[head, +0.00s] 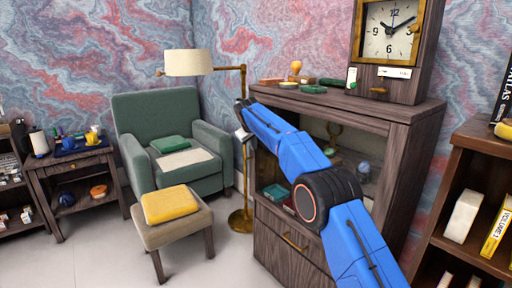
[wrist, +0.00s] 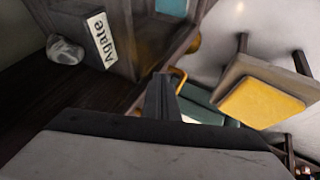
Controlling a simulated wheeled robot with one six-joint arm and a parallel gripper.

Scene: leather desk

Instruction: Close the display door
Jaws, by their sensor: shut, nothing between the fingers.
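The wooden display cabinet (head: 400,140) stands at centre right in the head view, with objects showing in its upper compartment. I cannot make out the display door or how far it is open; my blue arm covers much of the front. My gripper (head: 240,104) is at the cabinet's upper left side in the head view, small and partly hidden by my arm. In the wrist view my gripper (wrist: 163,82) has its fingers together and empty. A grey stone (wrist: 65,49) and an "Agate" label (wrist: 101,39) lie to its upper left.
A clock (head: 390,32) and small items stand on the cabinet top. A brass floor lamp (head: 243,170) stands close to its left side. A green armchair (head: 160,115) and a stool with a yellow cushion (head: 170,204) are further left. A bookshelf (head: 470,150) is at right.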

